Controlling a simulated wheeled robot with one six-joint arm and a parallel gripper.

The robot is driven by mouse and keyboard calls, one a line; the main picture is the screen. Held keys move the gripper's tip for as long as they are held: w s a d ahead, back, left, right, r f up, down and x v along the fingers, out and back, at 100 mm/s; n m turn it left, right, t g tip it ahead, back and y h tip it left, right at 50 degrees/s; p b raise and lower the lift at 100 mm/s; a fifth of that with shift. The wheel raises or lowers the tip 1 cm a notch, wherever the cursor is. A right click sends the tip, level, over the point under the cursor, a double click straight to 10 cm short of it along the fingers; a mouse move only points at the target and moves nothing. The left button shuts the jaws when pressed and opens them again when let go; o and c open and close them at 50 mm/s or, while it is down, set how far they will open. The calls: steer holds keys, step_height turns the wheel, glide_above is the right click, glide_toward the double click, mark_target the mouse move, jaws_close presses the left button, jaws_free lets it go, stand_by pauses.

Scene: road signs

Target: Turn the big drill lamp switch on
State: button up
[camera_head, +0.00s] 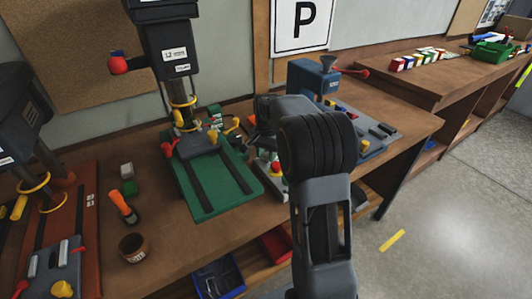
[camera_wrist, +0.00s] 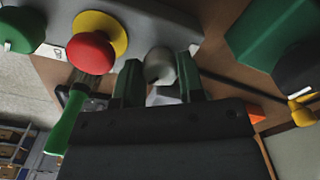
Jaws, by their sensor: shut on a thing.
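The big drill (camera_head: 167,50) stands on a green base (camera_head: 210,180) on the workbench in the head view. A grey control box (camera_head: 283,196) with a red button (camera_head: 276,167) is right of that base. In the wrist view the red button (camera_wrist: 91,52) has a yellow ring, and a green button (camera_wrist: 18,32) is at the far left. My gripper (camera_wrist: 160,78) is shut on a pale grey knob (camera_wrist: 160,62), apparently the lamp switch on the box. In the head view my arm hides the knob and most of the gripper. Whether the lamp is lit cannot be told.
A second drill (camera_head: 22,105) on a red base is at the left. A blue machine (camera_head: 312,78) stands behind my arm. Another bench (camera_head: 400,80) runs back right.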

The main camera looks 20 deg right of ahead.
mark_target(267, 155)
steer(key=n+p, duration=0.1)
steer(key=n, duration=0.4)
steer(key=shift+n+p, duration=0.5)
steer(key=shift+n, duration=2)
steer(key=o, duration=0.6)
steer(key=shift+o, duration=0.2)
steer(key=shift+r, duration=0.1)
step_height(267, 155, up, 14)
